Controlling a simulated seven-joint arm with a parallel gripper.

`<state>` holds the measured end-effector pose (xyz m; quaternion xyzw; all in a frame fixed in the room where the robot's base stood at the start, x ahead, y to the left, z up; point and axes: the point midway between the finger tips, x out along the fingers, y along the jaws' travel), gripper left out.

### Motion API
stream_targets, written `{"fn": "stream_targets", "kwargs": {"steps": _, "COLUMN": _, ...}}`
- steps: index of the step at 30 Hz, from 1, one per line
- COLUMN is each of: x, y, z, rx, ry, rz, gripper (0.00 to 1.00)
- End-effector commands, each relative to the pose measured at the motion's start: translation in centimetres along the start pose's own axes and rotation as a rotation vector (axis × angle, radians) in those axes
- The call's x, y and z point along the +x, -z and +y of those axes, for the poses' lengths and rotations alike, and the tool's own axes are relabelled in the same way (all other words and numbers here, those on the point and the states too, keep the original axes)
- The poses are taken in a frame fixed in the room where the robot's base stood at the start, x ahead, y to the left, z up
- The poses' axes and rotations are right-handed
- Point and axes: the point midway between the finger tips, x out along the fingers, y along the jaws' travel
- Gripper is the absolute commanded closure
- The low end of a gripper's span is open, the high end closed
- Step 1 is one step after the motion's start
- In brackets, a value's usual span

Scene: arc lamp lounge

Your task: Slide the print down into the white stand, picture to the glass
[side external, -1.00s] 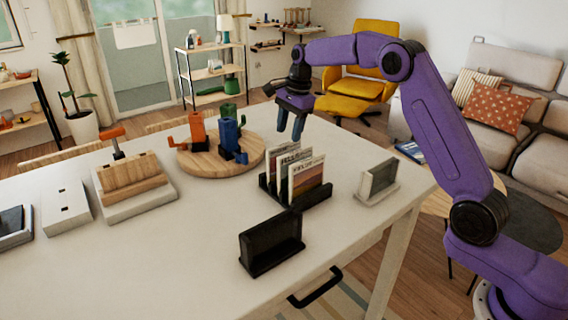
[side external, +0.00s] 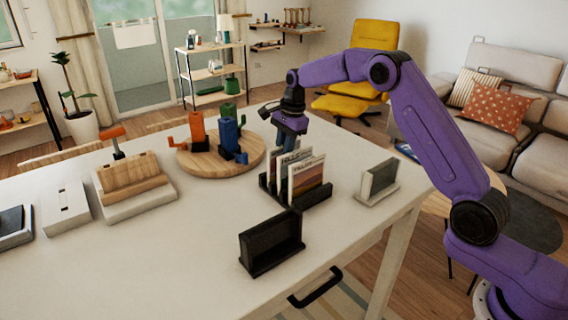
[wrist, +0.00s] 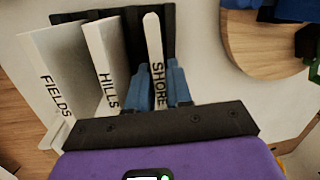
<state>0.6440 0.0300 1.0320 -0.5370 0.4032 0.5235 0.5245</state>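The SHORE print (wrist: 155,60) is a thin pale card standing in the black slotted rack (side external: 318,197). My gripper (side external: 287,146) points down into the back of the rack. In the wrist view its blue fingers (wrist: 160,88) lie close against both faces of the SHORE print and look shut on it. The white stand (side external: 378,180), with a greyish upright panel, stands right of the rack, apart from my gripper. The front of the SHORE print is hidden in the side view.
The FIELDS print (side external: 306,180) and HILLS print (wrist: 103,65) stand in the same rack. A black stand (side external: 271,245) is in front. A round wooden board (side external: 190,163) with coloured figures is to the left. The table's right edge is near the white stand.

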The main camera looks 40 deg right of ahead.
Motion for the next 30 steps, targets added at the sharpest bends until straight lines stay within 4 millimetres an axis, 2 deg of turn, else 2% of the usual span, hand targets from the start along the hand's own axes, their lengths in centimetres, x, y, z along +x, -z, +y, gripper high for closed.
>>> {"fn": "stream_targets", "kwargs": {"steps": 14, "x": -0.5, "y": 0.0, "z": -0.2, "rx": -0.002, "ry": 0.006, "rz": 0.001, "gripper": 1.00}}
{"fn": "stream_targets", "kwargs": {"steps": 17, "x": -1.6, "y": -0.1, "z": -0.4, "rx": -0.002, "ry": 0.007, "rz": 0.002, "gripper": 1.00}}
{"fn": "stream_targets", "kwargs": {"steps": 27, "x": -7.8, "y": -0.8, "z": -1.2, "rx": -0.001, "ry": 0.007, "rz": 0.003, "gripper": 1.00}}
{"fn": "stream_targets", "kwargs": {"steps": 30, "x": -8.9, "y": -0.8, "z": -1.4, "rx": 0.001, "ry": 0.004, "rz": 0.002, "gripper": 1.00}}
